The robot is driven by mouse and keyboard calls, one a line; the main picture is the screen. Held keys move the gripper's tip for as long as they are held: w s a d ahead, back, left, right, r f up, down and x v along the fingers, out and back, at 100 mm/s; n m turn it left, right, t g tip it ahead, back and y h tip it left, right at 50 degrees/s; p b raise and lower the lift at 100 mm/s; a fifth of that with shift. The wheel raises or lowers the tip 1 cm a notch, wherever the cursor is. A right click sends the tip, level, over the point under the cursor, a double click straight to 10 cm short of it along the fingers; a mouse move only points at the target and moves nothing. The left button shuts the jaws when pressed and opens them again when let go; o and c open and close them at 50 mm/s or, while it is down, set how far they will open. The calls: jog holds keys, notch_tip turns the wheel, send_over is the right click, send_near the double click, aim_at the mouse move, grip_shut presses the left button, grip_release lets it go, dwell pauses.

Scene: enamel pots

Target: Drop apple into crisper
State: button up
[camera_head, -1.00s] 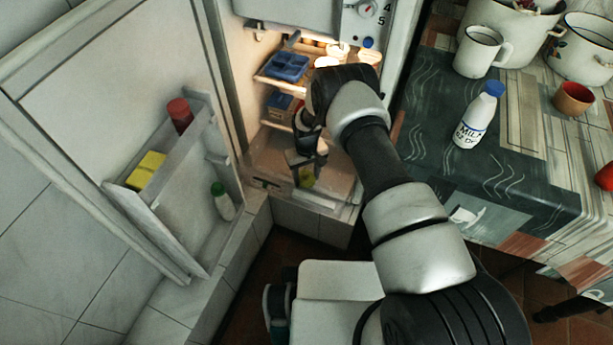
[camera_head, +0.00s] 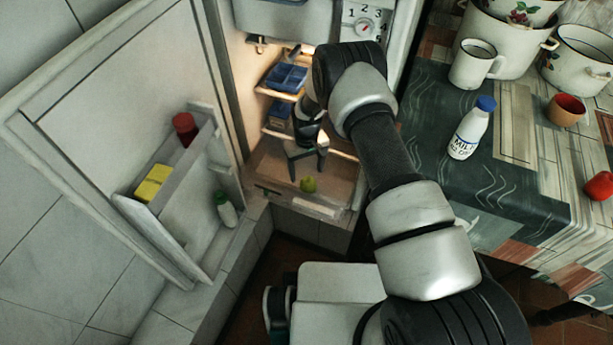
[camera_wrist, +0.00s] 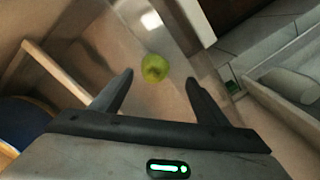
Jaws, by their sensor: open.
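A green apple (camera_head: 309,185) lies in the crisper (camera_head: 268,178), the pull-out drawer at the bottom of the open fridge. In the wrist view the apple (camera_wrist: 154,68) rests on the drawer floor beyond my fingertips, apart from them. My gripper (camera_head: 306,167) is over the drawer with its fingers pointing down. It also shows in the wrist view (camera_wrist: 159,82), where its two fingers are spread and nothing is between them. The apple's far side is hidden.
The fridge door (camera_head: 125,100) stands open at left, its shelf holding a yellow box (camera_head: 153,183), a red-capped jar and a bottle. A fridge shelf above holds a blue container (camera_head: 286,76). At right, a milk bottle (camera_head: 471,130) and pots stand on the table.

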notch_tip(320, 180, up, 5)
jog(key=shift+p, duration=0.4)
dwell(0.3)
